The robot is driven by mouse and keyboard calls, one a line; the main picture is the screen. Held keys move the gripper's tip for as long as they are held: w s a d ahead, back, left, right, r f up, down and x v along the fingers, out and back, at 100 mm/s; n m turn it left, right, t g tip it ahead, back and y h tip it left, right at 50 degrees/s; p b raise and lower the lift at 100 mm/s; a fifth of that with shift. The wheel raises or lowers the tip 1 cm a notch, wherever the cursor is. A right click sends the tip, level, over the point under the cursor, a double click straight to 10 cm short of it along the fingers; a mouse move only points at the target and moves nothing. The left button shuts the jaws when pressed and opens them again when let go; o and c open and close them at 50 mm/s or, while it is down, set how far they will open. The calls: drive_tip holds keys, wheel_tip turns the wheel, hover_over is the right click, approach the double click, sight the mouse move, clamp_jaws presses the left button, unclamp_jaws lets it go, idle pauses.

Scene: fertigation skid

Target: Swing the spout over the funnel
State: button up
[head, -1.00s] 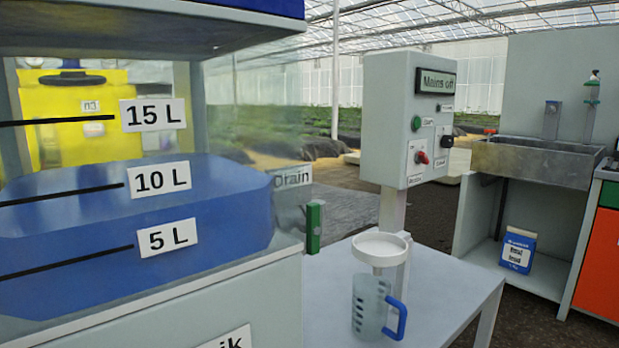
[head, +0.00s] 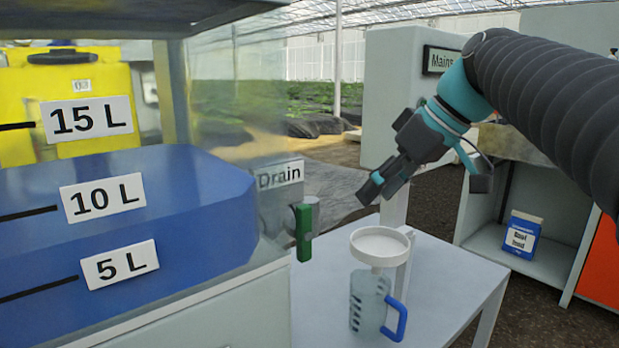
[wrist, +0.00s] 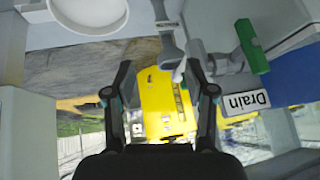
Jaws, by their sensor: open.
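The white funnel (head: 380,246) sits above a clear jug with a blue handle (head: 392,318) on the pale table. It also shows at the top left of the wrist view (wrist: 88,14). The drain valve's green handle (head: 304,233) is on the tank's side, left of the funnel; it also shows in the wrist view (wrist: 252,47). A grey pipe-like piece, apparently the spout (wrist: 170,46), is beside the valve, right of the funnel in the wrist view. My gripper (head: 377,187) is open and empty above the funnel; its fingers (wrist: 158,93) are apart from the spout.
The clear tank with blue liquid (head: 130,205) fills the left. The mains control box (head: 395,90) stands behind my arm on a post. The table (head: 440,290) is clear right of the jug.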

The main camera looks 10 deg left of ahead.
drive_tip(key=w+a+r+n+g+y, duration=0.2)
drive_tip(key=w+a+r+n+g, duration=0.15)
drive_tip(key=a+r+n, duration=0.35)
drive_tip(key=shift+n+t, duration=0.35)
drive_tip(key=shift+n, duration=0.05)
drive_tip(key=b+x, duration=0.1)
drive_tip(key=x, duration=0.7)
drive_tip(key=b+x, duration=0.1)
drive_tip(key=x, duration=0.3)
drive_tip(key=shift+w+a+r+b, duration=0.15)
drive_tip(key=shift+w+a+b, duration=0.15)
drive_tip(key=shift+b, duration=0.05)
clamp_jaws()
